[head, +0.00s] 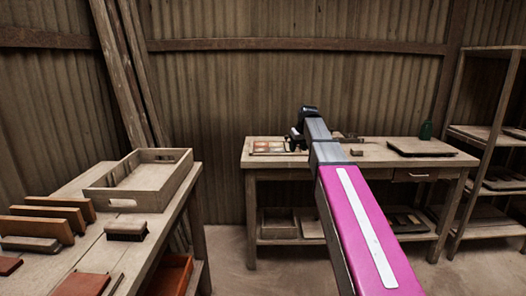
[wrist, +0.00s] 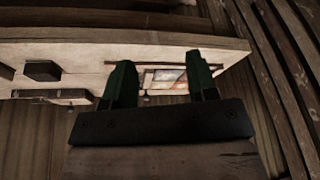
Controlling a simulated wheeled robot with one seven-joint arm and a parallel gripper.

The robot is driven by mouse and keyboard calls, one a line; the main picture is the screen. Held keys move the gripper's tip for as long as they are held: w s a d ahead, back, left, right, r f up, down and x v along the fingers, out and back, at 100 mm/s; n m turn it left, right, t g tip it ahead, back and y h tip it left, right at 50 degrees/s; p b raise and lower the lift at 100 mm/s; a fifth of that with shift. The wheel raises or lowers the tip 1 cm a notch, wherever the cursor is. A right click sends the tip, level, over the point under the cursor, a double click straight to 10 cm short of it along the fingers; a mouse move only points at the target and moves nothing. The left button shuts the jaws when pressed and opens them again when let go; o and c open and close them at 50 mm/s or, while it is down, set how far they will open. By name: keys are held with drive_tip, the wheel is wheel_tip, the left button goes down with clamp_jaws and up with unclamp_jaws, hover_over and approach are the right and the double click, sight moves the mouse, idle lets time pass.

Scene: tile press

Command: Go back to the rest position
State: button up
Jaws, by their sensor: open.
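My gripper (wrist: 160,85) shows in the wrist view with its two dark green fingers apart and nothing between them. In the head view my gripper (head: 297,138) is small and dark at the end of my outstretched pink arm, over the left part of the far workbench (head: 375,150). A tile frame (head: 268,147) with pale and orange squares lies on that bench, just left of my gripper. In the wrist view the tile frame (wrist: 168,78) appears beyond and between the fingers. My arm hides part of the bench.
A near table (head: 70,262) at left holds an empty wooden tray (head: 142,182), a brush (head: 127,229) and several upright boards (head: 50,220). Shelves (head: 484,180) stand at right. Floor shows between the tables.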

drive_tip(key=s+d+f+m+g, duration=0.1)
drive_tip(key=s+f+m+g, duration=0.1)
drive_tip(key=s+f, duration=1.3)
drive_tip(key=s+d+f+m+g+h, duration=0.1)
drive_tip(key=s+d+f+m, duration=0.1)
drive_tip(key=s+f, duration=1.4)
wheel_tip(320, 180, down, 4)
drive_tip(key=shift+s+f+g+h, duration=0.1)
drive_tip(key=shift+s+g+h, duration=0.05)
drive_tip(key=shift+g+h, duration=0.2)
drive_tip(key=shift+c, duration=0.4)
